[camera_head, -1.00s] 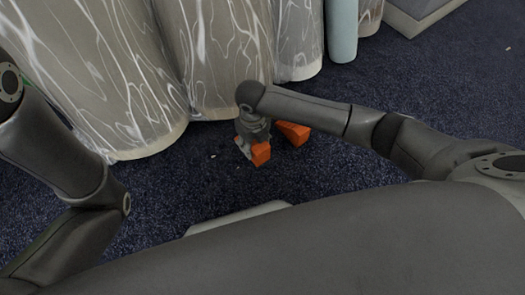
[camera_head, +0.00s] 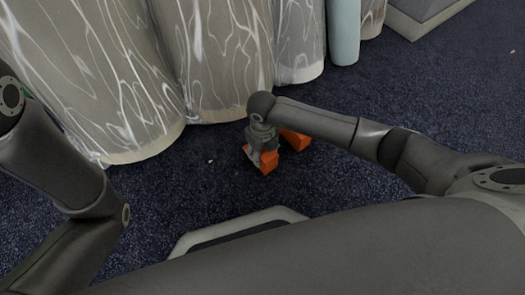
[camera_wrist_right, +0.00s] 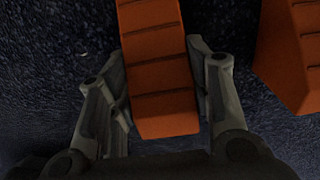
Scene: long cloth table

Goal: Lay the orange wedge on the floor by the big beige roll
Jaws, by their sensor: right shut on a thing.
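My right gripper (camera_head: 262,150) points down at the floor, shut on an orange wedge (camera_head: 269,162). In the right wrist view the fingers (camera_wrist_right: 163,95) press on both sides of this ridged wedge (camera_wrist_right: 156,72). Whether it touches the floor I cannot tell. A second orange piece (camera_head: 296,141) is just to the right, partly behind my arm; it also shows in the right wrist view (camera_wrist_right: 296,55). Large beige rolls with white marbled lines, one of them (camera_head: 215,60) nearest the gripper, stand behind and left of it. My left arm shows at the left, but its gripper is out of view.
A grey block (camera_head: 425,15) lies at the upper right.

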